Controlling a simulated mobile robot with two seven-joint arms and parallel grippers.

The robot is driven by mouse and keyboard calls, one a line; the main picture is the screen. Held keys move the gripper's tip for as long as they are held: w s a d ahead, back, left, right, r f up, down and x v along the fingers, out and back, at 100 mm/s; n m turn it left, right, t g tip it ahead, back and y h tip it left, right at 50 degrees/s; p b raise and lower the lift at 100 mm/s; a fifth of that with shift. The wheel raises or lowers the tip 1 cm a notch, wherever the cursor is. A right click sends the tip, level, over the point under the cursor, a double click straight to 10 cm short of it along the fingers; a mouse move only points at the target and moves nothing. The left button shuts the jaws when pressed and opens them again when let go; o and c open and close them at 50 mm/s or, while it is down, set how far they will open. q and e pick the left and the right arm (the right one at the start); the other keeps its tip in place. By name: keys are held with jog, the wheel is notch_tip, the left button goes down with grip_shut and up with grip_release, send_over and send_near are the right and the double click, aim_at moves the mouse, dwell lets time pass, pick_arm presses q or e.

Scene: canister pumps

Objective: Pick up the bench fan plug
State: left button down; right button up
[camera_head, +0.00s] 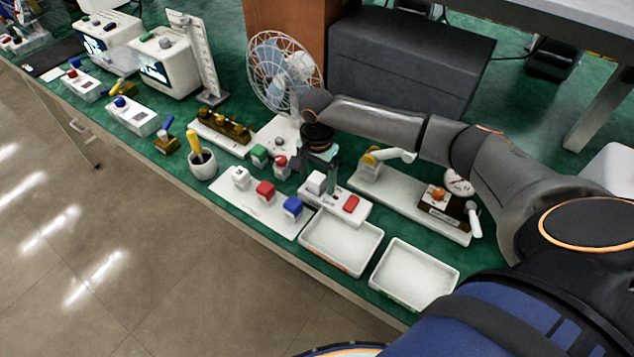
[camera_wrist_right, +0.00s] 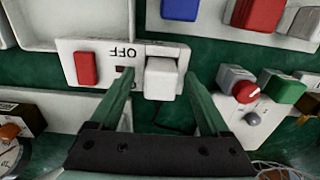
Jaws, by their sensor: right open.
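The white block-shaped plug (camera_head: 316,182) sits on a white switch panel (camera_head: 332,208) beside a red rocker switch (camera_head: 351,204). In the right wrist view the plug (camera_wrist_right: 161,78) stands on the panel (camera_wrist_right: 105,56), with OFF printed next to it. My right gripper (camera_head: 319,171) is open, fingers down, right at the plug. In the wrist view the fingertips (camera_wrist_right: 160,79) lie to either side of the plug, apart from each other; whether they touch it I cannot tell. The bench fan (camera_head: 283,72) stands behind, its base partly hidden. My left gripper is not in view.
Two white trays (camera_head: 342,242) (camera_head: 415,273) stand along the front edge. A white board with red and blue blocks (camera_head: 265,191) (camera_head: 292,207) lies left of the panel. Green and red knobs (camera_head: 259,154) (camera_head: 280,162) are close by. A long white fixture (camera_head: 405,206) lies right.

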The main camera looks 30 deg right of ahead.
jog(key=shift+f, duration=0.1)
jog(key=shift+c, duration=0.2)
grip_shut()
dwell(0.4)
